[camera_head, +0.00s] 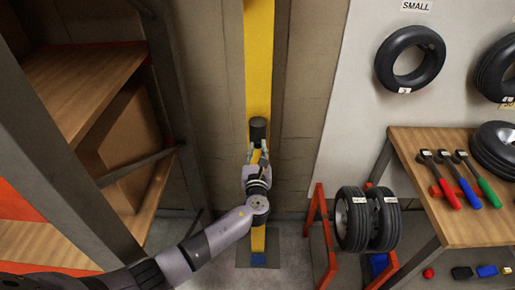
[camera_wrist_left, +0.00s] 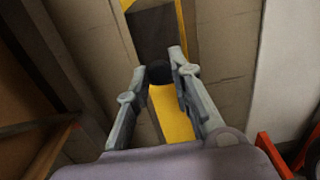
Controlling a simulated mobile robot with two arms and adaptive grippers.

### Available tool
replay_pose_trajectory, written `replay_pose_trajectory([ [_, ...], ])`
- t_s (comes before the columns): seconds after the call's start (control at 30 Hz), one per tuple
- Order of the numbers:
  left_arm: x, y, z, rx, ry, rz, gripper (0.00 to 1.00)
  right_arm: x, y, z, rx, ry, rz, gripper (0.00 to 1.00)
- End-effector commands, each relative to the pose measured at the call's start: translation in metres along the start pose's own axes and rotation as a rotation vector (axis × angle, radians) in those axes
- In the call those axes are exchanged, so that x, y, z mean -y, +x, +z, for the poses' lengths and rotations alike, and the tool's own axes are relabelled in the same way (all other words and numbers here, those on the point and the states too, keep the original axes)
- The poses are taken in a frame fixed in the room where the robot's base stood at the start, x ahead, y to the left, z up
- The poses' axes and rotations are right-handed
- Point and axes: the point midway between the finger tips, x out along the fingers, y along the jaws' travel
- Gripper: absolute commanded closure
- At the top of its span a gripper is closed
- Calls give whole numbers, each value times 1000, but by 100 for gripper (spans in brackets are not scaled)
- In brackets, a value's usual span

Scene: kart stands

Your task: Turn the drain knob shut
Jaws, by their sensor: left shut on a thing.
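A dark round knob (camera_head: 258,130) sits on the front of a tall yellow post (camera_head: 259,60). My left gripper (camera_head: 257,150) reaches up to it from below. In the left wrist view the fingers of my left gripper (camera_wrist_left: 160,70) stand apart with the dark knob (camera_wrist_left: 160,75) between their tips, and they are shut on it. The fingers partly hide the knob, so its turn angle cannot be told. Yellow of the post (camera_wrist_left: 172,118) shows below the knob between the fingers. My right gripper is not in view.
A wooden shelf rack (camera_head: 85,85) stands close on the left. On the right are a red tyre stand (camera_head: 320,225) with tyres (camera_head: 352,218) and a wooden table (camera_head: 430,200) with coloured-handled tools. A tyre (camera_head: 410,88) hangs on the white wall panel. Some floor is free around the post's foot.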

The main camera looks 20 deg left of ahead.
Motion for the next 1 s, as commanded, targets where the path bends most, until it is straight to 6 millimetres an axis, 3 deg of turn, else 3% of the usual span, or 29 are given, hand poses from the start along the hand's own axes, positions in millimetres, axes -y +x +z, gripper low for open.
replay_pose_trajectory([
  [0.53, 1, -1, -3, -5, 24, -2, 100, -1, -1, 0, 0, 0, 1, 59],
  [0.57, 1, -1, -3, -5, 24, -2, 77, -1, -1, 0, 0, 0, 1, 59],
  [0.83, 0, -1, -2, -3, 22, -1, 59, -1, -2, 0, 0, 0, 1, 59],
  [1.0, 0, 0, -1, -2, 22, -1, 59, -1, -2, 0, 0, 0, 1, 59],
])
